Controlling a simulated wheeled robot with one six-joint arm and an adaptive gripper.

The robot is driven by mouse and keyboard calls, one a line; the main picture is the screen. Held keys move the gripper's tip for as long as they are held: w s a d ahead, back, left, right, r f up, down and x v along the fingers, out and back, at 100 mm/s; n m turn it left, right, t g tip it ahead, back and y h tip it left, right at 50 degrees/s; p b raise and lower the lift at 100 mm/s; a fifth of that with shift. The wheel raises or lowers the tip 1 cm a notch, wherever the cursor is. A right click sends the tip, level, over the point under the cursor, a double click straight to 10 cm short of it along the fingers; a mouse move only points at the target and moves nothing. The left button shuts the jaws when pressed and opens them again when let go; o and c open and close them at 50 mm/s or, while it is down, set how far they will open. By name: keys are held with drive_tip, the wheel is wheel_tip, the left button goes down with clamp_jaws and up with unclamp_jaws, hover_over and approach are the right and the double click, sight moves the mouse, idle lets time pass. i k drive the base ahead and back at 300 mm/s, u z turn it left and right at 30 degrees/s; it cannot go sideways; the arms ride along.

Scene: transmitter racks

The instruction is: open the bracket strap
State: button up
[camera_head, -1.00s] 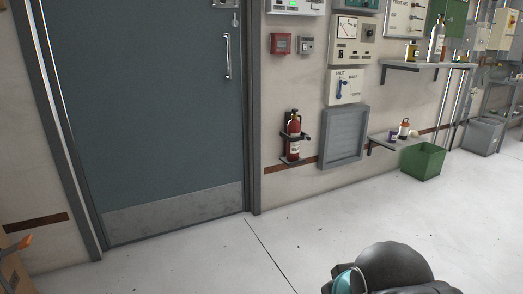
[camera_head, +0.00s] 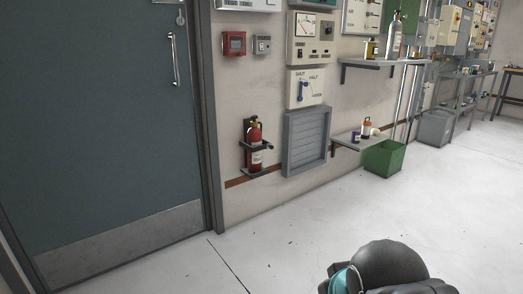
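A red fire extinguisher (camera_head: 255,150) stands upright in a dark wall bracket (camera_head: 247,164) to the right of the grey door. A dark strap (camera_head: 257,148) runs around the extinguisher's middle and looks closed; its catch is too small to make out. My arm shows as a dark rounded part at the bottom right, well apart from the bracket. My gripper's fingers are not visible.
A grey door (camera_head: 110,110) fills the left. A louvred vent (camera_head: 306,140) is right of the extinguisher. Two wall shelves (camera_head: 382,61) (camera_head: 359,143) with bottles and a green bin (camera_head: 384,158) stand further right. The floor (camera_head: 300,225) before the bracket is clear.

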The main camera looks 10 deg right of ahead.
sight(266, 146)
drive_tip(key=u, duration=0.1)
drive_tip(key=i, duration=1.6)
drive_tip(key=z, duration=0.3)
